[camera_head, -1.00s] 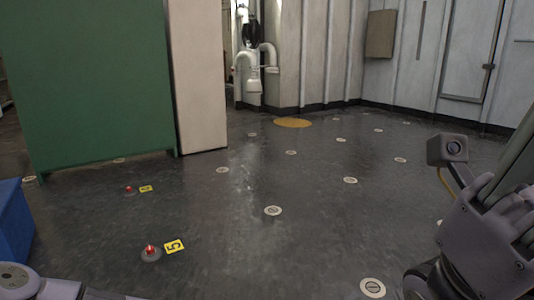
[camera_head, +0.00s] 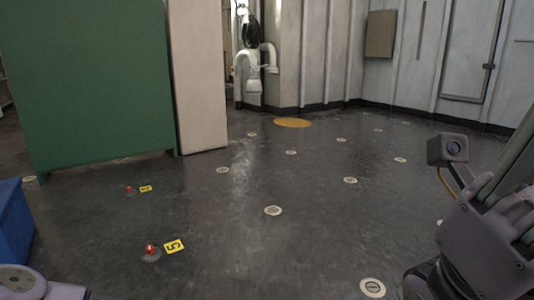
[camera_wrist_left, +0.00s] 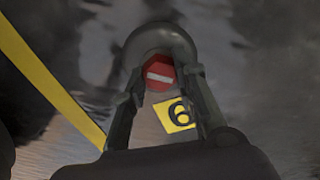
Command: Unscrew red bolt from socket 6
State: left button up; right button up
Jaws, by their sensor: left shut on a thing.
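In the left wrist view a red bolt (camera_wrist_left: 159,74) with a pale slot across its head sits within a dark round socket (camera_wrist_left: 160,40). A yellow label marked 6 (camera_wrist_left: 176,115) lies beside it on the floor. My left gripper (camera_wrist_left: 161,76) has one finger on each side of the bolt head and is shut on it. The bolt's shank is hidden. In the head view only part of my left arm shows at the bottom left; socket 6 is not visible there. My right arm is at the right edge, with its fingers out of view.
Another red bolt (camera_head: 151,249) stands by a yellow label 5 (camera_head: 174,246), and a farther one (camera_head: 129,189) by another label (camera_head: 146,189). A blue box (camera_head: 12,222) and green cabinet (camera_head: 100,80) stand at left. A yellow strip (camera_wrist_left: 50,80) crosses the wrist view. The middle floor is open.

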pick_arm(q)
grip_shut()
jog(key=n+p, duration=0.2)
jog(key=n, duration=0.2)
jog(key=shift+r, duration=0.2)
jog(key=n+p, duration=0.1)
jog(key=n, duration=0.3)
jog(key=shift+p, duration=0.35)
jog(key=shift+f+n, duration=0.15)
jog(key=shift+n, duration=0.75)
